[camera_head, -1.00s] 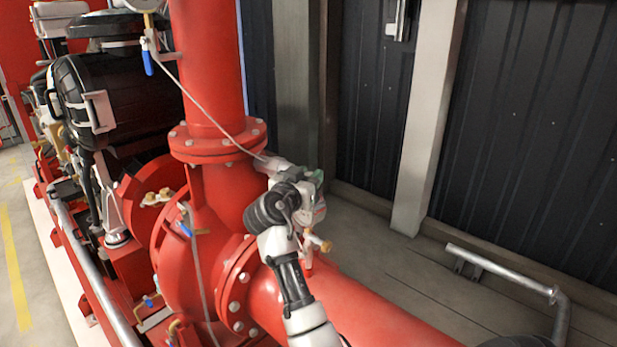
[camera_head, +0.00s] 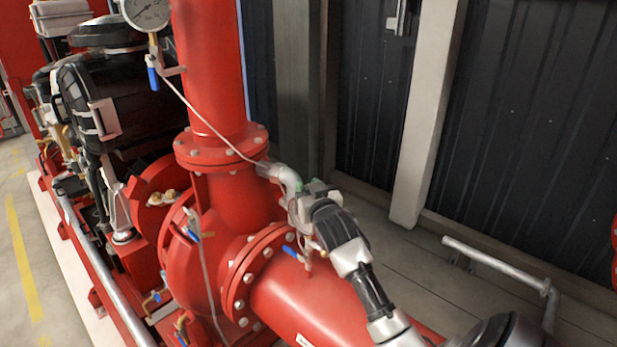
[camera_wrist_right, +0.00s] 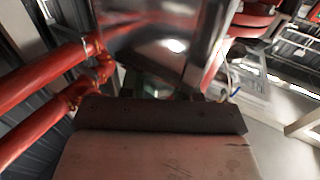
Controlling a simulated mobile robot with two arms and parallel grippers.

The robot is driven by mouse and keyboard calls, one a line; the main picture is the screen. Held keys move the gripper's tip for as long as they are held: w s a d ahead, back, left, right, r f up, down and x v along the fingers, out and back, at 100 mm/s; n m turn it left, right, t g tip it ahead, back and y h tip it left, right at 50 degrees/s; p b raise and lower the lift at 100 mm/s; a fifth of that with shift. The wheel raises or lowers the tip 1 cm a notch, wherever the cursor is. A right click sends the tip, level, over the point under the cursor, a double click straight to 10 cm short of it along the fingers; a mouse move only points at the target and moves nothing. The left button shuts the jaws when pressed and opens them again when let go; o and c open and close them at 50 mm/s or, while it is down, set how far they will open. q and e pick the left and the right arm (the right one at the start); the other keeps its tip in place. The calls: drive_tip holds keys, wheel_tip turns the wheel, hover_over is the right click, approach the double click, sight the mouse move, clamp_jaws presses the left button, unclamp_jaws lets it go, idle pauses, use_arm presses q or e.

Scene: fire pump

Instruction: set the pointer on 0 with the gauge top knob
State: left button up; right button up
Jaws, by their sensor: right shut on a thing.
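My right gripper (camera_head: 303,199) reaches in from the lower right, just above the small valve stem on the large red horizontal pipe (camera_head: 325,300). It is shut at the place where the gauge on this stem would sit. The gauge's face, its pointer and the top knob are hidden behind the gripper and wrist. In the right wrist view, the dark gripper body (camera_wrist_right: 160,115) fills the lower middle, and a shiny, blurred metal surface (camera_wrist_right: 160,45) lies close in front of it. No pointer reading shows there. My left gripper is out of view.
Another round white-faced gauge (camera_head: 146,10) stands at the top left, cut by the frame edge. A blue-handled valve (camera_head: 153,77) hangs below it. A thin line (camera_head: 205,122) runs down past the flange (camera_head: 222,146).

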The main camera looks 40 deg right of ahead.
drive_tip(key=n+y, duration=0.2)
drive_tip(key=shift+d+t+y+p, duration=0.1)
drive_tip(key=shift+t+y+p, duration=0.2)
drive_tip(key=shift+t, duration=0.1)
drive_tip(key=n+y, duration=0.1)
drive_tip(key=y, duration=0.1)
drive_tip(key=shift+n+t+y, duration=0.3)
drive_tip(key=n+y+b, duration=0.1)
drive_tip(key=y, duration=0.1)
drive_tip(key=n+y+b, duration=0.1)
drive_tip(key=y, duration=0.1)
drive_tip(key=shift+f+n, duration=0.15)
drive_tip(key=shift+n, duration=0.15)
drive_tip(key=n+y, duration=0.1)
drive_tip(key=y, duration=0.2)
drive_tip(key=shift+r+n+g+b, duration=0.25)
drive_tip(key=shift+n+g+b, duration=0.15)
drive_tip(key=shift+r+n+g+y, duration=0.1)
drive_tip(key=shift+n+g+y, duration=0.2)
drive_tip(key=shift+n+y, duration=0.45)
drive_tip(key=n+g+y+p, duration=0.1)
drive_tip(key=n+y, duration=0.1)
drive_tip(key=y, duration=0.1)
drive_tip(key=shift+g+y, duration=0.35)
drive_tip(key=shift+g, duration=0.05)
drive_tip(key=shift+n+g+y, duration=1.25)
drive_tip(key=shift+g+y, duration=0.05)
drive_tip(key=shift+y, duration=0.1)
